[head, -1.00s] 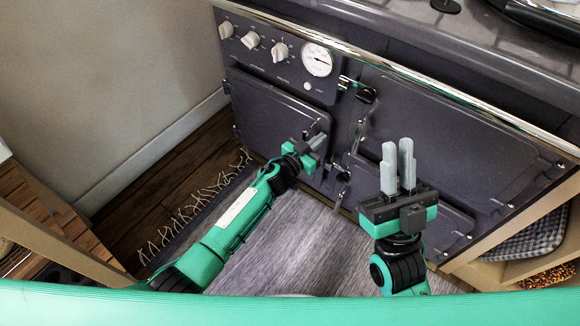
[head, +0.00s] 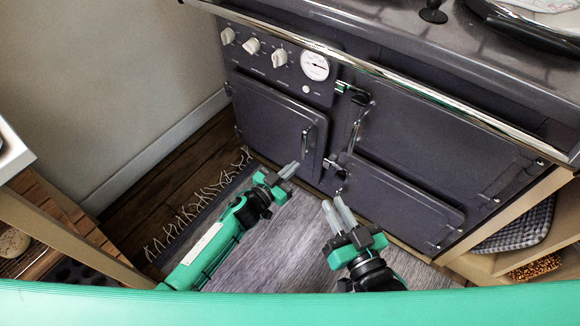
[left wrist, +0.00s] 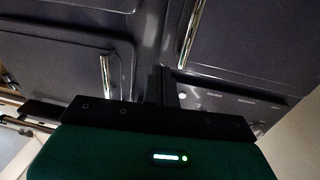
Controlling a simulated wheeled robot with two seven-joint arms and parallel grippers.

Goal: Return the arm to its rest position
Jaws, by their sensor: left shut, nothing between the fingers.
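My left gripper (head: 286,172) is in front of the lower part of the dark range cooker (head: 400,130), above the grey rug. Its fingers are together with nothing between them. The left arm comes in from the lower left, low over the rug. My right gripper (head: 334,206) is lower and to the right, over the rug's right part. Its fingers lie close side by side, pointing up and left, and hold nothing visible. In the left wrist view, the cooker's dark doors and bright handles (left wrist: 107,80) show beyond the gripper body.
The cooker's left door (head: 275,125) and right doors look closed; handles and a chrome rail (head: 400,75) stick out. The grey rug (head: 270,245) lies on dark floorboards. A wooden shelf (head: 70,240) stands at left, and an open shelf with a checked cloth (head: 515,228) at right.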

